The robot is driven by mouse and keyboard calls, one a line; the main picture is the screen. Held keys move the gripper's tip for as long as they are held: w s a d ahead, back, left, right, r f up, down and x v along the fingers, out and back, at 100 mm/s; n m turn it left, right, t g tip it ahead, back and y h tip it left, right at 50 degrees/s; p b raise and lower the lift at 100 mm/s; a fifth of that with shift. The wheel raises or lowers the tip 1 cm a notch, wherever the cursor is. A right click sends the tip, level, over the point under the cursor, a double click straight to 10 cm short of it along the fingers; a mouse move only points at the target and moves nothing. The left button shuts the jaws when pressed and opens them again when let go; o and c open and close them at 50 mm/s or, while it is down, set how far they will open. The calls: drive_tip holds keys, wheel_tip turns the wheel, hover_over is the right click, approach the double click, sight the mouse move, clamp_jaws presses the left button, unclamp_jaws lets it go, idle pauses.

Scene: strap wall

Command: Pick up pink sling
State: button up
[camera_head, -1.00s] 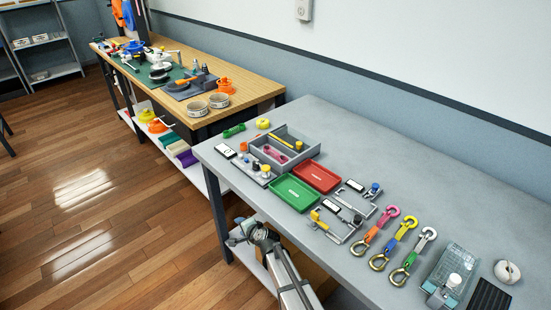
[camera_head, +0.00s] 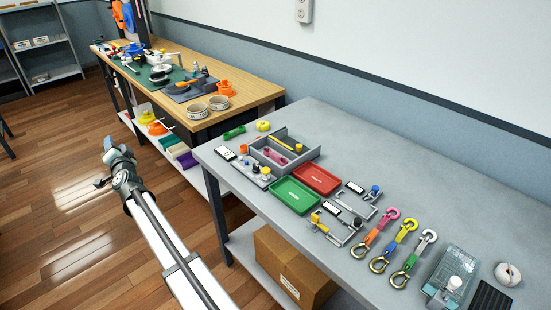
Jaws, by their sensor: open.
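The pink sling (camera_head: 374,234) lies on the grey table, leftmost of three slings in a row. It has a pink hook at its upper end, a pink-orange strap and a brass-coloured hook at its lower end. Beside it lie a sling with a blue strap and yellow hook (camera_head: 395,246) and one with a green strap and silver hook (camera_head: 413,260). My gripper (camera_head: 106,160) is open, over the wooden floor left of the grey table and well away from the slings. Its fingers are small in this view.
Left of the slings are metal brackets (camera_head: 336,228), a green tray (camera_head: 295,195), a red tray (camera_head: 317,179) and a grey divided box (camera_head: 284,150). A clear case (camera_head: 452,275) stands to the right. The table behind the slings is bare. A cardboard box (camera_head: 290,268) sits below.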

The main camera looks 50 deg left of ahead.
wheel_tip(320, 180, up, 6)
drive_tip(key=s+a+f+n+g, duration=0.1)
drive_tip(key=a+n+g, duration=0.1)
drive_tip(key=a+n, duration=0.1)
drive_tip(key=w+d+n+g+h, duration=0.2)
drive_tip(key=w+n+g+h, duration=0.15)
drive_tip(key=w+n, duration=0.55)
drive_tip(key=n+t+h, duration=0.1)
drive_tip(key=t+h, duration=0.2)
drive_tip(key=h, duration=1.2)
hover_over(276, 155)
drive_tip(key=shift+g, duration=0.25)
wheel_tip(276, 155, down, 9)
drive_tip(key=shift+w+f, duration=0.1)
drive_tip(key=shift+w, duration=0.05)
drive_tip(key=shift+f, duration=2.55)
clamp_jaws()
